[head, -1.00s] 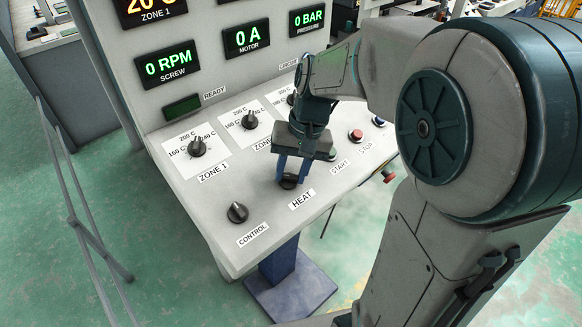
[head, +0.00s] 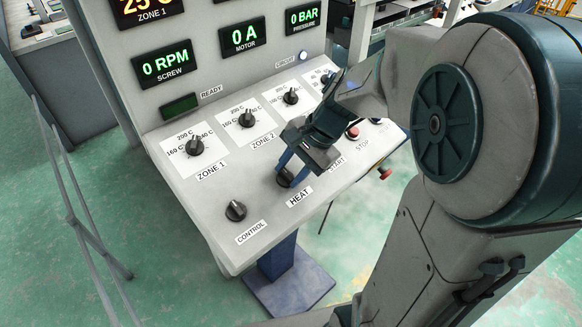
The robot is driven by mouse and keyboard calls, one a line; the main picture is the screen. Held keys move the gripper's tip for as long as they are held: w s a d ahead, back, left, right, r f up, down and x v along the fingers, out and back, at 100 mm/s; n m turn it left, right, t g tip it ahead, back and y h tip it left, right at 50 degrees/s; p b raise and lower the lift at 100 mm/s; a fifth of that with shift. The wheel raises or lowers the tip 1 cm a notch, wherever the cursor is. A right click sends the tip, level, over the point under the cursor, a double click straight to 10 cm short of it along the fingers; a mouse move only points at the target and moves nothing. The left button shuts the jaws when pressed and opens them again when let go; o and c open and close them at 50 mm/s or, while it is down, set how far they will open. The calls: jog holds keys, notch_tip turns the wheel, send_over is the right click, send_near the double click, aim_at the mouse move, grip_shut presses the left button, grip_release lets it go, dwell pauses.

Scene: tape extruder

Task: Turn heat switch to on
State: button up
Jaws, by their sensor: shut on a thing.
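The heat switch (head: 284,182) is a black rotary knob above the HEAT label (head: 299,197) on the sloped control panel (head: 205,222). My gripper (head: 287,172) comes down from the upper right, with its blue fingers around the knob. It is shut on the knob and looks tilted and twisted. The fingers hide much of the knob, so its exact pointer angle cannot be read.
The CONTROL knob (head: 236,211) is to the left. The ZONE 1 knob (head: 194,145) and ZONE 2 knob (head: 247,118) are behind. A red STOP button (head: 352,132) is to the right, close to my wrist. Displays stand on the upright panel.

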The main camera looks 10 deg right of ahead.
jog(key=shift+d+m, duration=0.1)
jog(key=shift+m, duration=0.3)
jog(key=o, duration=1)
jog(key=v, duration=1.4)
jog(key=shift+s+p, duration=0.15)
jog(key=shift+p, duration=0.25)
jog(key=shift+f, duration=0.1)
jog(key=s+f+n+h, duration=0.1)
jog(key=s+f+n, duration=0.2)
jog(key=s+a+f+n+t+h, duration=0.1)
jog(key=s+f+n+h, duration=0.1)
jog(key=s+f+n, duration=0.1)
jog(key=s+f+n+h, duration=0.2)
jog(key=s+f+n, duration=0.1)
jog(key=n, duration=0.2)
jog(key=shift+a+t, duration=0.35)
jog(key=shift+t, duration=0.05)
